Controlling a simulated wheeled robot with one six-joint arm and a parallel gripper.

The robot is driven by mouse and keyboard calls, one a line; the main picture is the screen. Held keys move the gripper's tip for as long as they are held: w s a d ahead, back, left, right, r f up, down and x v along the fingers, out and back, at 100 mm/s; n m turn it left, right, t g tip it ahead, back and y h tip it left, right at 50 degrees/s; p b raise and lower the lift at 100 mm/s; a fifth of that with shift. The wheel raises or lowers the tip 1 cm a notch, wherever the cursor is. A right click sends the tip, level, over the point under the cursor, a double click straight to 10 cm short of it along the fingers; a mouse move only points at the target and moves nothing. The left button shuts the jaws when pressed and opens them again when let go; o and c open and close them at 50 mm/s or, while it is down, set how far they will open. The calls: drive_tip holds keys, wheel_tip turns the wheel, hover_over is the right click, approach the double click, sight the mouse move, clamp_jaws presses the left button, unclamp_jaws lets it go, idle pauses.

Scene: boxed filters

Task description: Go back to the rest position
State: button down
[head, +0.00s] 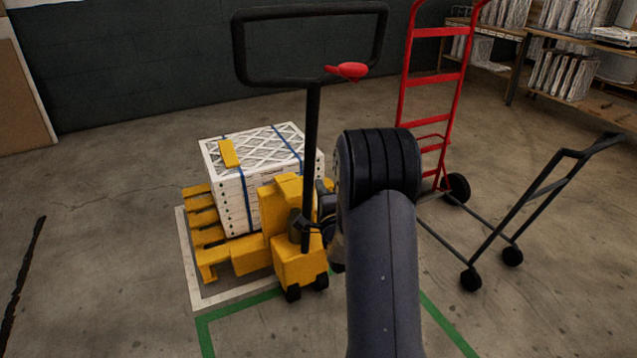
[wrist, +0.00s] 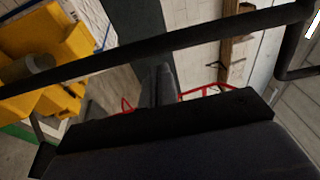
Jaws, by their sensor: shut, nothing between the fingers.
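My gripper (wrist: 158,86) shows in the wrist view as two dark fingers close together, with nothing between them. In the head view my dark arm rises from the bottom, right of centre. Its far end lies beside the handle column of a yellow pallet jack (head: 252,254); the fingers cannot be made out there. The jack also shows at the left of the wrist view (wrist: 50,45). A stack of boxed filters (head: 265,160) with blue straps stands on a yellow pallet (head: 200,213), with a small yellow piece (head: 229,153) on top.
The black jack handle (head: 310,12) stands tall, close to my arm. A red hand truck (head: 434,79) and a dark cart (head: 535,190) are on the right. Shelves (head: 600,107) with filters stand at the back right. The floor at left is clear.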

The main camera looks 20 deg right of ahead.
drive_tip(key=r+v, duration=0.1)
drive_tip(key=v, duration=0.5)
drive_tip(key=shift+s+f, duration=0.4)
drive_tip(key=shift+f, duration=0.1)
drive_tip(key=shift+w, duration=0.1)
